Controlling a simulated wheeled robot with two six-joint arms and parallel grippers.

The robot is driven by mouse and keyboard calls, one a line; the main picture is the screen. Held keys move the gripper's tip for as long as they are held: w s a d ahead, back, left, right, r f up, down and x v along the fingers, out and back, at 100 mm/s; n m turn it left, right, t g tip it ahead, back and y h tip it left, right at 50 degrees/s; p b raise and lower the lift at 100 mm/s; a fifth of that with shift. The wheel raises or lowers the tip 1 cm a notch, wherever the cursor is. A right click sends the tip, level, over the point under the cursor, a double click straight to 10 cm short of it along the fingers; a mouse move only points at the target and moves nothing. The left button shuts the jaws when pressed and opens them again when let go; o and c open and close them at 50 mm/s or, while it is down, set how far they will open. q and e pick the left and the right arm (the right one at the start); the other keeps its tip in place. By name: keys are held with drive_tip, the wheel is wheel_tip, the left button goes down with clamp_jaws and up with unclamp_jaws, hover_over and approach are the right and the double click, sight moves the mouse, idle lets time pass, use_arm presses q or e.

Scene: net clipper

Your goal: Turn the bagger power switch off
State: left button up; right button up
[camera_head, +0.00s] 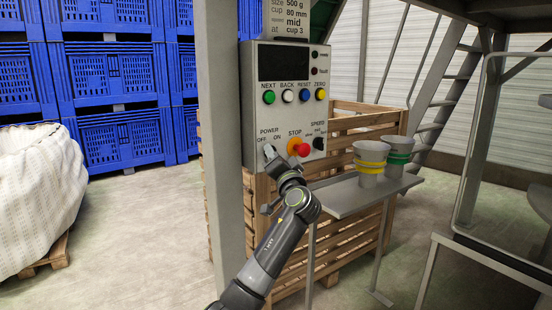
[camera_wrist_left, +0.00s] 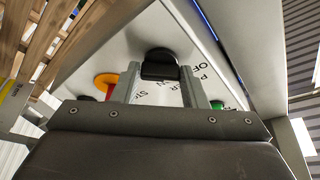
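The bagger control panel (camera_head: 290,105) is a grey box with a dark display, coloured buttons and dials. The power switch sits at its lower left under the POWER OFF/ON label; in the head view my gripper covers it. In the left wrist view a black switch knob (camera_wrist_left: 160,66) shows between the two grey fingers of my left gripper (camera_wrist_left: 159,80). The fingers stand apart, one on each side of the knob, with a slight gap at the left. My left gripper (camera_head: 270,158) is at the panel's lower left corner. My right gripper is in neither view.
The red stop button (camera_head: 302,149) on yellow is just right of the gripper. A grey post (camera_head: 222,130) stands left of the panel. A small shelf (camera_head: 350,198) with grey buckets (camera_head: 369,160) is to the right. A wooden crate (camera_head: 350,120) stands behind.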

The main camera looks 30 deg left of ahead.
use_arm(q)
drive_tip(key=o, duration=0.4)
drive_tip(key=b+v, duration=0.1)
drive_tip(key=v, duration=1.6)
drive_tip(key=shift+d, duration=0.2)
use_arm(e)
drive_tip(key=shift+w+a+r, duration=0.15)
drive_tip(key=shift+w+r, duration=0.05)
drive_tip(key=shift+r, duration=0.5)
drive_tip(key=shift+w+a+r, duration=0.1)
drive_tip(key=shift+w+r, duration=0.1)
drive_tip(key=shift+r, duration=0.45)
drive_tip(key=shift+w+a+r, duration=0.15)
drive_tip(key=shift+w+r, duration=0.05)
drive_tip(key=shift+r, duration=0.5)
use_arm(q)
drive_tip(key=shift+f, duration=0.1)
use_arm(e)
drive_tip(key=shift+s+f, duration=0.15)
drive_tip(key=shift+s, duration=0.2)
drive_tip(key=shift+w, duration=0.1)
